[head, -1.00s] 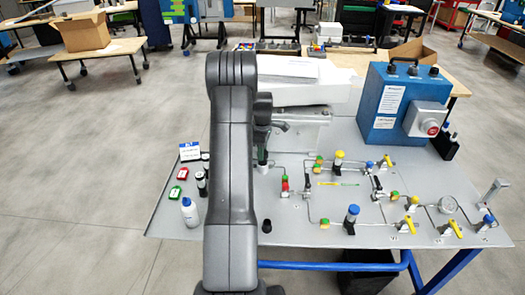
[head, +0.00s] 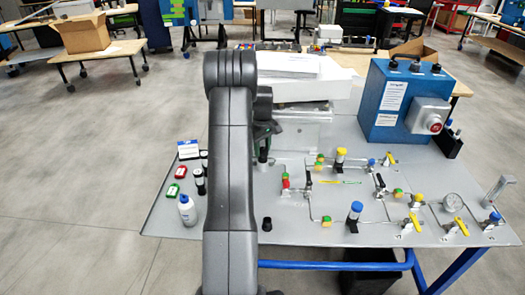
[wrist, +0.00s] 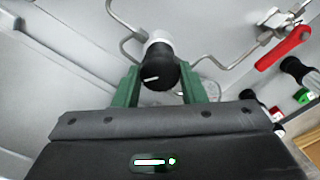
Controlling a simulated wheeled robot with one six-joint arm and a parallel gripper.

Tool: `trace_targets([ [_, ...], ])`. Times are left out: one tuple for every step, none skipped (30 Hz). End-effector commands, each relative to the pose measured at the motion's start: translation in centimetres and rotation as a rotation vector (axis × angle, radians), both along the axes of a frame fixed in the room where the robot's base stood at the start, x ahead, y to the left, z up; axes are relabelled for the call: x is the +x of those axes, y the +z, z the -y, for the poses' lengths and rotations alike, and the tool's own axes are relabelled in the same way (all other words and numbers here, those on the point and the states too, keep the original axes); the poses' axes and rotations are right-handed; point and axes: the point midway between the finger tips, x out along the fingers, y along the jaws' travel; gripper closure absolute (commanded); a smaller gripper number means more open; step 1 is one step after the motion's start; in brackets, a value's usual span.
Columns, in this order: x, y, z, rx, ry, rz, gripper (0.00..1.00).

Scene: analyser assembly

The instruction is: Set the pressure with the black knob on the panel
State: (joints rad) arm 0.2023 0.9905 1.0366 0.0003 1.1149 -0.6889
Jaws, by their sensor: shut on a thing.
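The black knob (wrist: 162,72) with a white pointer mark sits on a pale collar in the wrist view. My gripper (wrist: 160,80) is shut on it, with one green finger on each side. The pointer mark lies nearly level in that view, on the knob's near face. In the head view my gripper (head: 265,132) is over the left part of the grey panel (head: 330,232), partly hidden behind my own arm. A dark knob (head: 263,155) shows just below it.
A blue box with a red button (head: 393,105) stands at the back right. A white bottle (head: 187,211) stands left of my arm. A red handle (wrist: 284,48) is close by in the wrist view.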

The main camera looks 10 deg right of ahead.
Motion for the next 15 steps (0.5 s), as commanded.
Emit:
trace_targets([
  [0.09,-0.04,0.03,-0.002,-0.042,0.003,0.85],
  [0.09,-0.04,0.04,-0.002,-0.07,0.003,0.85],
  [0.09,-0.03,0.04,-0.002,-0.109,0.003,0.85],
  [0.09,-0.03,0.04,-0.001,-0.137,0.004,0.85],
  [0.1,-0.03,0.05,-0.001,-0.165,0.004,0.85],
  [0.1,-0.02,0.05,-0.002,-0.204,0.003,0.85],
  [0.09,-0.02,0.06,-0.002,-0.232,0.003,0.85],
  [0.09,-0.02,0.06,-0.001,-0.26,0.003,0.85],
  [0.08,-0.01,0.06,-0.001,-0.299,0.003,0.85],
  [0.08,-0.01,0.06,-0.001,-0.327,0.003,0.85],
  [0.07,-0.01,0.07,-0.001,-0.355,0.003,0.85],
  [0.07,0.0,0.07,-0.001,-0.394,0.003,0.85],
  [0.07,0.0,0.07,-0.002,-0.422,0.002,0.85],
  [0.07,0.01,0.07,-0.001,-0.45,0.003,0.85],
  [0.07,0.02,0.07,-0.001,-0.489,0.003,0.85],
])
